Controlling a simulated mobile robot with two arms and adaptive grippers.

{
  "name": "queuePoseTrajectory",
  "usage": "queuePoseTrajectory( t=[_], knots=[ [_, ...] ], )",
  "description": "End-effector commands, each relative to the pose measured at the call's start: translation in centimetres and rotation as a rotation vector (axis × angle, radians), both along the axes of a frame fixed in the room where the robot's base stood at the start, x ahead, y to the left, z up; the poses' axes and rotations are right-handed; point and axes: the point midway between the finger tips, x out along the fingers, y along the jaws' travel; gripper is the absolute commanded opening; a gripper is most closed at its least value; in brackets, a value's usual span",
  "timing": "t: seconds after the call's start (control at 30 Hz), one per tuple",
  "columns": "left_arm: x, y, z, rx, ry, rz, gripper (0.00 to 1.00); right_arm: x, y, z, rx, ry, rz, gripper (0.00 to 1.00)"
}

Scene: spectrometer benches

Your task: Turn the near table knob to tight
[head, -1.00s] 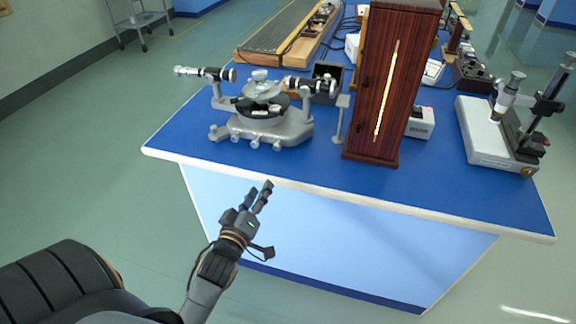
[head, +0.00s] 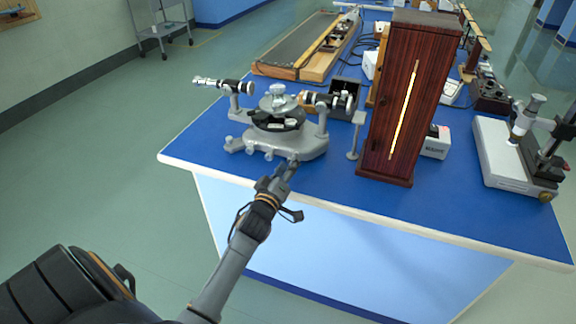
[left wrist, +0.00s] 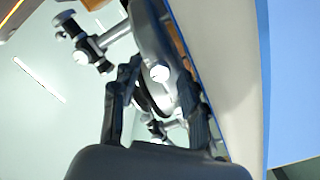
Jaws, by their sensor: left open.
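The grey spectrometer (head: 312,143) stands near the front edge of the blue bench, with a round table in its middle and a telescope tube on each side. Small light knobs (head: 268,155) show along the front of its base. My right gripper is out of view.
A tall dark wooden box (head: 431,100) with a glowing slit stands right of the spectrometer. A thin grey stand (head: 357,135) is between them. A white-based microscope (head: 497,160) is at the right. The bench's front edge (head: 370,213) is clear.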

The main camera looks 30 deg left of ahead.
Motion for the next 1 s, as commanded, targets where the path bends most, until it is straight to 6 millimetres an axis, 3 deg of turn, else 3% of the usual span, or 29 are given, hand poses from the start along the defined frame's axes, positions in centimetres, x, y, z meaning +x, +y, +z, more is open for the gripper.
queuePoseTrajectory(
  t=[0.3, 0.53, 1.0],
  knots=[
    [0.29, 0.08, -0.04, 0.0, 0.001, -0.001, 0.45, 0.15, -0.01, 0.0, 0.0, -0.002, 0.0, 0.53],
    [0.27, 0.06, -0.02, 0.0, 0.001, -0.001, 0.0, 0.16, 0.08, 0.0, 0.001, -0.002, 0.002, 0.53],
    [0.27, 0.05, 0.03, 0.075, 0.019, 0.0, 0.0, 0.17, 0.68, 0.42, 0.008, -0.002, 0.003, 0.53]
  ],
)
